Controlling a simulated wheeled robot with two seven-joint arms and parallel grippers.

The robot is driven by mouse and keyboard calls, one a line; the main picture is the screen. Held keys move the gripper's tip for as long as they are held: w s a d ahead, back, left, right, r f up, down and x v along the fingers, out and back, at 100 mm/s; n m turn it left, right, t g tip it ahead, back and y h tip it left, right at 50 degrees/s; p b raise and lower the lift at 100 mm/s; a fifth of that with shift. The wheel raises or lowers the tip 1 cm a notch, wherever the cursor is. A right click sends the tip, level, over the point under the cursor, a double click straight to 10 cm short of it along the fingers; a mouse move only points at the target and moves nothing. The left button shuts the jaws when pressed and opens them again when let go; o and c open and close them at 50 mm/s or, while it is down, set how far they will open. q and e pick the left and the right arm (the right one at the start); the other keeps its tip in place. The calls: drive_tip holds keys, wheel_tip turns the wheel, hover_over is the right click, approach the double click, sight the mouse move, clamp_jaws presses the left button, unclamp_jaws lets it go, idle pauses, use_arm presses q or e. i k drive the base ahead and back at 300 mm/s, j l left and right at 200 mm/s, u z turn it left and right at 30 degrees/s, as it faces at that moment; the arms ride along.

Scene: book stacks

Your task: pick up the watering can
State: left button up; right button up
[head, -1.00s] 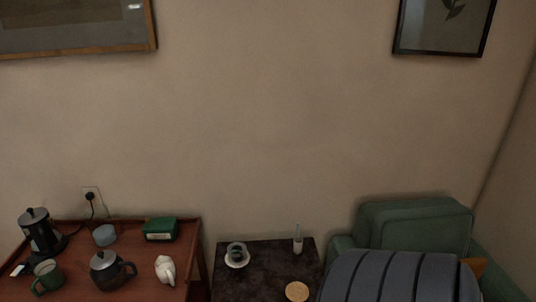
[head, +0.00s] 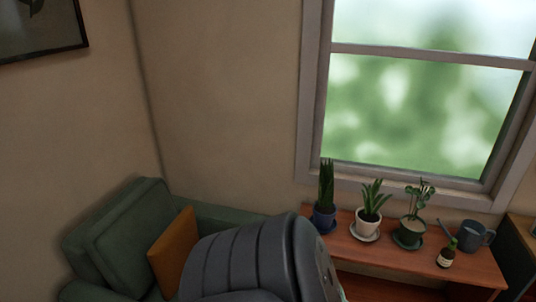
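The watering can (head: 472,236) is blue-grey, with a handle on its right and a thin spout pointing up to the left. It stands upright at the right end of a reddish-brown wooden table (head: 376,255) under the window. A small dark bottle (head: 447,254) with a pale label stands just in front and left of it. Neither of my grippers shows in the head view. A dark grey ribbed part of my own arm fills the bottom middle, well left of the can.
Potted plants stand left of the can: a tall one in a blue pot (head: 324,217), one in a white pot (head: 369,214) and one in a green pot (head: 410,230). A green armchair (head: 125,235) with an orange cushion (head: 174,250) is at left. A dark cabinet (head: 519,250) stands at the right edge.

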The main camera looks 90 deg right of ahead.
sight(470, 236)
drive_tip(key=z, duration=4.35)
